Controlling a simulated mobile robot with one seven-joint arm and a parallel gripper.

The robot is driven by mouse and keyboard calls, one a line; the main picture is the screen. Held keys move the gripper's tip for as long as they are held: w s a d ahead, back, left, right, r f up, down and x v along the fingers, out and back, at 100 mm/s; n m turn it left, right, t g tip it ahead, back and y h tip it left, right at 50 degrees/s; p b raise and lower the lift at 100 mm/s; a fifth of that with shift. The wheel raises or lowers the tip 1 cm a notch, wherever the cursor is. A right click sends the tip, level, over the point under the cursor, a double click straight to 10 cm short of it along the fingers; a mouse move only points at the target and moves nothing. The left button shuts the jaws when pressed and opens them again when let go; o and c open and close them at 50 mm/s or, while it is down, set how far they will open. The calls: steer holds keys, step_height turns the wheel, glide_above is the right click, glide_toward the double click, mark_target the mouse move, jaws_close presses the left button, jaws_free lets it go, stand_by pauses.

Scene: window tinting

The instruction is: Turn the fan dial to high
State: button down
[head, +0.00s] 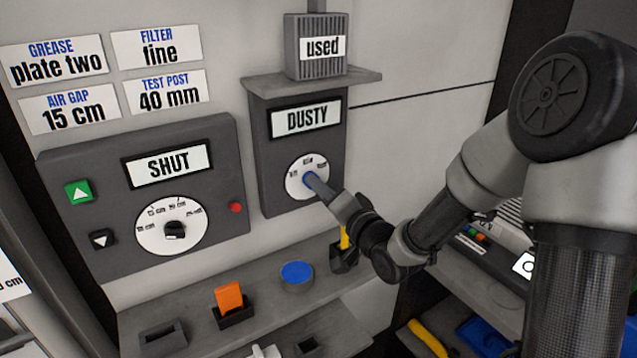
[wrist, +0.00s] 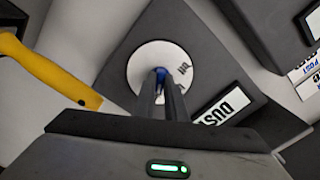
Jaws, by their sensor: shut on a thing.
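The fan dial has a white round face (head: 296,190) on the dark panel (head: 270,150) whose display reads DUSTY. A blue knob (wrist: 160,72) sits at the middle of the face in the wrist view. My gripper (head: 313,182) reaches in from the right and its fingers are shut on the blue knob. In the wrist view my gripper (wrist: 172,98) points straight at the dial face (wrist: 160,62), with the knob between the fingertips. The dial's markings are partly hidden and too small to read, so I cannot tell its setting.
A left panel (head: 60,200) reads SHUT and has its own dial (head: 172,226), green button (head: 78,192) and red button (head: 236,208). A box marked used (head: 318,70) stands on the ledge above. Below are an orange block (head: 229,296), a blue disc (head: 297,272) and a yellow handle (head: 344,238).

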steer(key=shift+r+m, duration=0.1)
steer(key=shift+m, duration=0.3)
steer(key=c, duration=1.8)
jaws_free()
